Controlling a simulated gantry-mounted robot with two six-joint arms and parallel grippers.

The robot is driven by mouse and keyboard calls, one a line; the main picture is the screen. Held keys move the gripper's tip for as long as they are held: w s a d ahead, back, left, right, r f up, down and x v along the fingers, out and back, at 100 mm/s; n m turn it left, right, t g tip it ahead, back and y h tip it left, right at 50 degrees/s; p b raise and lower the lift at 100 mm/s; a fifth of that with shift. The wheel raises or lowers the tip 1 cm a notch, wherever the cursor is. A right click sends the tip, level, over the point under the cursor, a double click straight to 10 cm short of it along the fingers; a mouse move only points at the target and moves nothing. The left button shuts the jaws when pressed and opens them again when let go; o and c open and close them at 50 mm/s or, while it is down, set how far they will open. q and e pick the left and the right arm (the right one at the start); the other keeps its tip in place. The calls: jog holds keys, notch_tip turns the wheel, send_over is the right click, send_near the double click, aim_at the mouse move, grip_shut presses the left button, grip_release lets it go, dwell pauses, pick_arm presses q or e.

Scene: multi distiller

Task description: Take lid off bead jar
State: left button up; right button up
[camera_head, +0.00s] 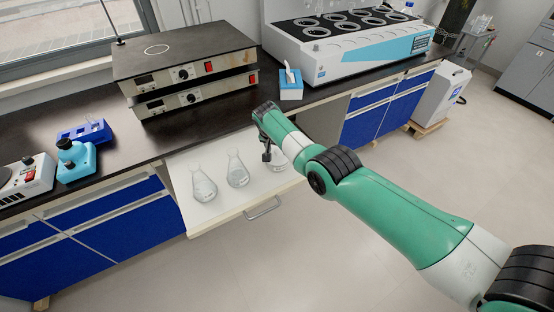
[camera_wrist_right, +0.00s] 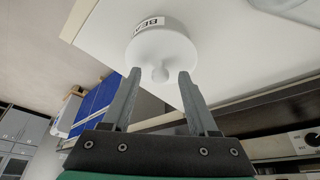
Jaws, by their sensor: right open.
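The bead jar (camera_head: 281,161) stands on the white pull-out shelf, partly hidden behind my right gripper. In the right wrist view the jar (camera_wrist_right: 150,24) is white and shows a label reading "BEA". Its round white lid (camera_wrist_right: 160,50) is on the jar and has a small knob (camera_wrist_right: 160,74). My right gripper (camera_wrist_right: 158,76) is open, with the knob between its fingertips and a gap on each side. In the head view the right gripper (camera_head: 267,157) is at the jar. My left gripper is not in view.
Two glass flasks with white contents, one at the left (camera_head: 204,187) and one in the middle (camera_head: 237,172), stand on the pull-out shelf (camera_head: 225,207). Stacked hot plates (camera_head: 185,65) and a tissue box (camera_head: 291,88) sit on the dark bench behind. A large multi-well heater (camera_head: 350,45) is farther right.

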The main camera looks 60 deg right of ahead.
aim_at(277, 152)
grip_shut()
jog(key=shift+r, duration=0.15)
notch_tip(277, 152, up, 4)
jog(key=p, duration=0.4)
jog(key=shift+s+a+r, duration=0.1)
jog(key=s+a+r+p, duration=0.8)
jog(key=s+a+p, duration=0.1)
jog(key=p, duration=0.3)
jog(key=shift+s+a+r, duration=0.3)
jog(key=shift+a, duration=0.15)
